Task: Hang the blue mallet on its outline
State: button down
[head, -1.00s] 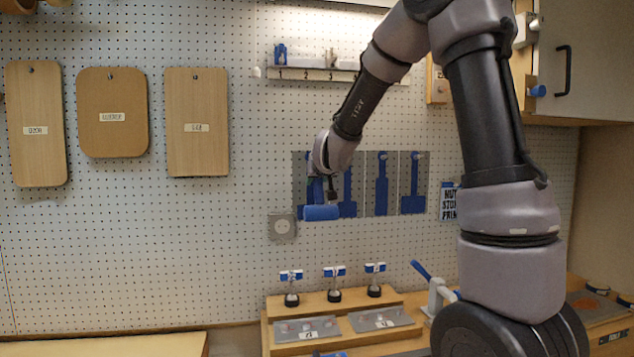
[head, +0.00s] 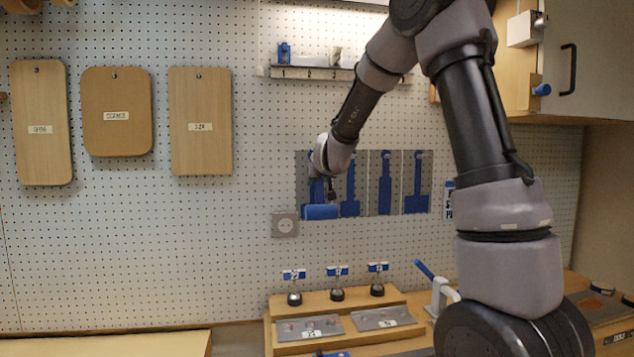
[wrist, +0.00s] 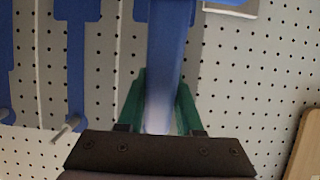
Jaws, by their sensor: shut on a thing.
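The blue mallet (head: 320,212) hangs head down at the leftmost grey panel of the pegboard in the head view. In the wrist view its blue handle (wrist: 167,60) runs between the green fingers of my gripper (wrist: 160,105), which is shut on it. My gripper also shows in the head view (head: 329,188), in front of that panel. Blue tool outlines (head: 385,182) mark the panels to the right. The leftmost outline is mostly hidden behind my gripper and the mallet. I cannot tell whether the mallet touches the board or a peg.
A metal peg (wrist: 66,130) sticks out beside a neighbouring outline. A small grey plate (head: 285,224) is below left of the mallet. A shelf (head: 312,73) is above. A wooden stand (head: 335,307) with several blue-topped items is below. Cutting boards (head: 200,121) hang at left.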

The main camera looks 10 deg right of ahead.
jog(key=shift+r, duration=0.1)
dwell(0.3)
jog(key=shift+c, duration=2.4)
grip_release()
jog(key=shift+s, duration=0.1)
jog(key=s+d+r+g+y, duration=0.15)
jog(key=s+r, duration=0.25)
jog(key=s, duration=0.7)
jog(key=s+r+g+y, duration=0.1)
jog(key=s+r+y, duration=0.15)
jog(key=s, duration=0.95)
jog(key=s+d+f+m+g+h, duration=0.1)
jog(key=s+d+f+m+g, duration=0.1)
jog(key=s, duration=0.6)
jog(key=s+d+f+m+g+h, duration=0.1)
jog(key=s+d+m, duration=0.1)
jog(key=s, duration=0.6)
jog(key=shift+s+d+f+g, duration=0.15)
jog(key=shift+s+f+g, duration=0.15)
jog(key=shift+f+g, duration=0.1)
